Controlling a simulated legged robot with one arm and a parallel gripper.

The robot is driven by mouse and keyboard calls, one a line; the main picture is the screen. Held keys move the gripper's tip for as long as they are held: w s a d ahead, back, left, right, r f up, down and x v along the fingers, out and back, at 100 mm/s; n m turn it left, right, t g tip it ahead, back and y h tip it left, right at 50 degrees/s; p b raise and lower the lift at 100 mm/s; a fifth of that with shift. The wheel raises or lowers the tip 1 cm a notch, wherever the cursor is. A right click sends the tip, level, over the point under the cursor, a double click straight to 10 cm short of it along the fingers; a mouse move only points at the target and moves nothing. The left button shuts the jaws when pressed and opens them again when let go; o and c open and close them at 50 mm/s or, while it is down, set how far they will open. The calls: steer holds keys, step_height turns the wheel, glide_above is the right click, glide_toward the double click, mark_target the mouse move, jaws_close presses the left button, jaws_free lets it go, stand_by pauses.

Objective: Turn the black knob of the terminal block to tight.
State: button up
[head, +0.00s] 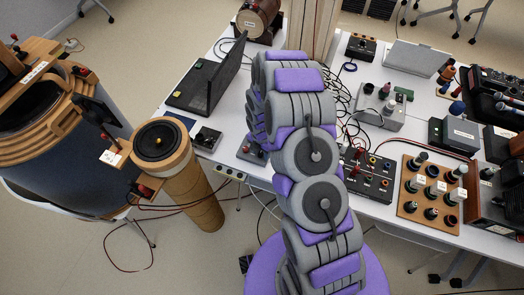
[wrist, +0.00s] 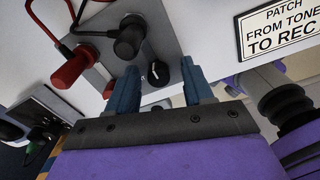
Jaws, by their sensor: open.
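In the wrist view, a grey terminal block (wrist: 172,45) carries a ribbed black knob (wrist: 130,38) and a ribbed red knob (wrist: 75,66), each with a wire at its post. A small black dial with a white mark (wrist: 159,73) sits below and right of the black knob. My gripper (wrist: 157,70) is open, with its blue fingers on either side of the small dial in the picture. The left fingertip is just below the black knob; I cannot tell whether it touches. In the head view, my arm hides the gripper and most of that spot.
A white sign (wrist: 278,30) is at the upper right of the wrist view. In the head view, a black laptop (head: 207,90) is left of my arm. A panel with jacks (head: 370,175) and a wooden board of knobs (head: 430,190) are to the right. Loose cables run across the table.

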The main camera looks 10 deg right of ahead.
steer(key=shift+a, duration=0.7)
steer(key=shift+d, duration=0.8)
steer(key=c, duration=0.6)
steer(key=shift+a, duration=0.1)
steer(key=c, duration=0.3)
steer(key=shift+a, duration=0.2)
jaws_close()
